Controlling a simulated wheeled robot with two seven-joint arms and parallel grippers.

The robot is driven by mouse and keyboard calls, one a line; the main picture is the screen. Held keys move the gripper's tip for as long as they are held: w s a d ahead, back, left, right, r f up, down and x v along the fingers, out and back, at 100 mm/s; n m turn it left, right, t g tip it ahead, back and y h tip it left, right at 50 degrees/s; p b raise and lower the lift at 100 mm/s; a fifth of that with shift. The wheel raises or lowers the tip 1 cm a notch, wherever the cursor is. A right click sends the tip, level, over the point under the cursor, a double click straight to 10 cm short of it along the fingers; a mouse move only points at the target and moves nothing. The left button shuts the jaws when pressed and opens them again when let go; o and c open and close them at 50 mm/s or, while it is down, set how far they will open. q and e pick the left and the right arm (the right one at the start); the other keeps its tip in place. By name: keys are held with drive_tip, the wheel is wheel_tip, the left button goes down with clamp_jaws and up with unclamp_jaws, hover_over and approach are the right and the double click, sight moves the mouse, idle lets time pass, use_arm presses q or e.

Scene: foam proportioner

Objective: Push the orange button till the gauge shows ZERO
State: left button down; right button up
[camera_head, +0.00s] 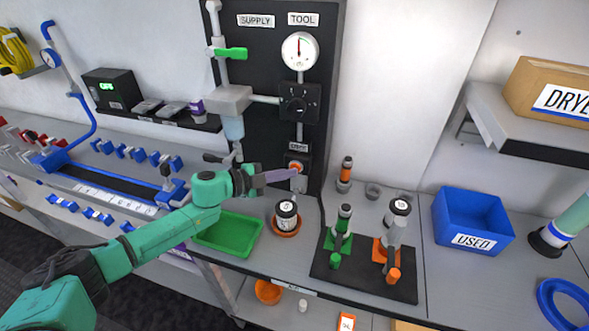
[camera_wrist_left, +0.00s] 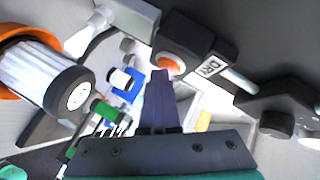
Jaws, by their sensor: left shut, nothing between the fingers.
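The orange button (camera_head: 295,166) sits in a dark housing low on the black panel, under a small label.
A dark knob block (camera_head: 299,103) is above the button. A black mat (camera_head: 345,281) with upright tools and a blue bin (camera_head: 472,218) are to the right.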

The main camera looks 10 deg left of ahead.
use_arm(q)
drive_tip(key=shift+s+p, duration=0.35)
drive_tip(key=shift+s, duration=0.5)
drive_tip(key=shift+s+a+f, duration=0.1)
drive_tip(key=shift+s, duration=0.4)
drive_tip(key=shift+s+a+p, duration=0.15)
drive_tip(key=shift+s+p, duration=0.3)
drive_tip(key=shift+s, duration=1.55)
